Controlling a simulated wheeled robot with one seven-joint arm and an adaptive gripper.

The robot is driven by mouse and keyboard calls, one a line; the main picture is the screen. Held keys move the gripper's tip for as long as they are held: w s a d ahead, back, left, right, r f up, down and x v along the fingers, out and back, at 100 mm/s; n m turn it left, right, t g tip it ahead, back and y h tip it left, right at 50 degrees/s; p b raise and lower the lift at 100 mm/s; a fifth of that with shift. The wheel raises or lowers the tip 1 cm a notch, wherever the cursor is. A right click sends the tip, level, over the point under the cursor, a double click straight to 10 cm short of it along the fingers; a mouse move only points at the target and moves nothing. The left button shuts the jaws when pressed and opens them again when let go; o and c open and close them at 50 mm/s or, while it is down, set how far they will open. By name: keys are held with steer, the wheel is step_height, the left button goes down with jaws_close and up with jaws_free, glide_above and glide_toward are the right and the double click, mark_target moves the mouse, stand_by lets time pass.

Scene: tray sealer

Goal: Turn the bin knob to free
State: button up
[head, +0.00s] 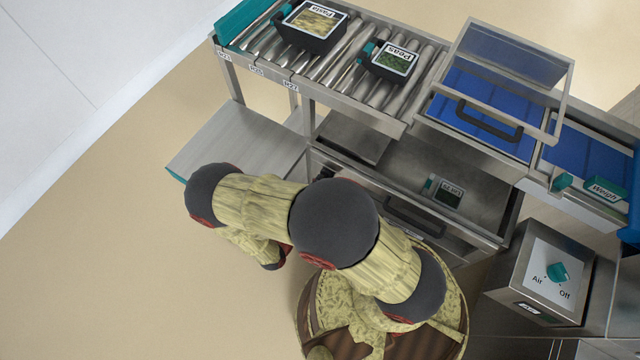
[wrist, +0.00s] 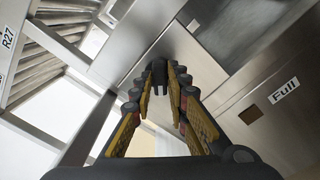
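In the wrist view my gripper (wrist: 160,82) points away from the camera, with its two yellow-padded fingers apart. A small dark upright piece (wrist: 160,74) shows between the fingertips; I cannot tell whether it is the bin knob, or whether the fingers touch it. A grey metal panel with a "Full" label (wrist: 284,90) and a dark slot (wrist: 251,114) is to the right of the fingers. No bin knob can be made out for certain. In the head view my arm hides the gripper.
In the head view, a roller conveyor (head: 340,65) holds a Pasta tray (head: 311,24) and a Peas tray (head: 391,60). A clear hinged cover (head: 510,55) stands over a blue belt. A control box (head: 540,270) with a teal Air/Off knob (head: 557,272) is at right. The left floor is clear.

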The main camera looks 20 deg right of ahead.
steer(key=o, duration=0.3)
steer(key=shift+o, duration=0.2)
steer(key=v, duration=1.2)
stand_by(0.5)
